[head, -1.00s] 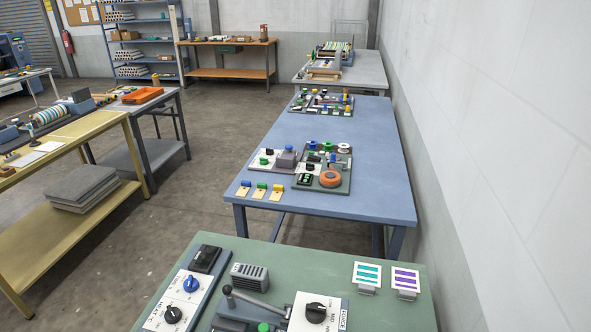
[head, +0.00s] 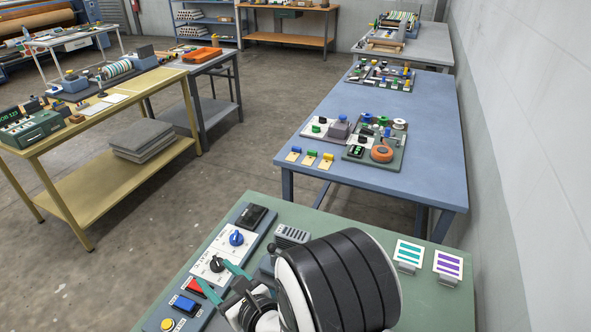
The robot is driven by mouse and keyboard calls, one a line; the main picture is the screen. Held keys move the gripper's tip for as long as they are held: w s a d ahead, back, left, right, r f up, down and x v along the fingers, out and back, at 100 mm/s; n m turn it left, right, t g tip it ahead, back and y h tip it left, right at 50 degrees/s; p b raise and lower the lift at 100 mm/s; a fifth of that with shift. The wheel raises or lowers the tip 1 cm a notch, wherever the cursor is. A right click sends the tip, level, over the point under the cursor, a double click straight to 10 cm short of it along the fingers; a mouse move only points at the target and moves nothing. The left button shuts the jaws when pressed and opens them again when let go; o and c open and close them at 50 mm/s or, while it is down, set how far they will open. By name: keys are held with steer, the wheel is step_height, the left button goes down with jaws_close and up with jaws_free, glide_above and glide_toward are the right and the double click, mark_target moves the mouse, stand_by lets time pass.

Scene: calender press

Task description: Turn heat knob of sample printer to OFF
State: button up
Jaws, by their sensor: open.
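My gripper (head: 213,271) has teal fingers spread open over the grey control panel on the green table. It appears empty. A black knob (head: 217,264) on a white plate shows at the fingertips; I cannot tell whether they touch it. A blue knob (head: 236,238) sits farther up the same plate. The labels are too small to read, so I cannot tell which knob is for heat. My thick black-and-white arm hides the table's middle, where the white panel with a large black knob stood in the earlier view. The sample printer cannot be identified surely.
A black box (head: 253,216) and a grey vented box (head: 291,236) stand beyond the gripper. Red (head: 200,286), blue (head: 184,304) and yellow (head: 167,324) buttons lie along the panel. Two striped cards (head: 409,252) stand at right. The blue table (head: 420,130) is behind.

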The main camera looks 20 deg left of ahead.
mark_target(217, 262)
step_height(217, 262, down, 7)
steer(key=w+d+m+t+h, duration=0.1)
steer(key=w+m+t+h, duration=0.1)
steer(key=m+h, duration=0.1)
steer(key=x, duration=1.5)
steer(key=shift+s, duration=0.1)
jaws_close()
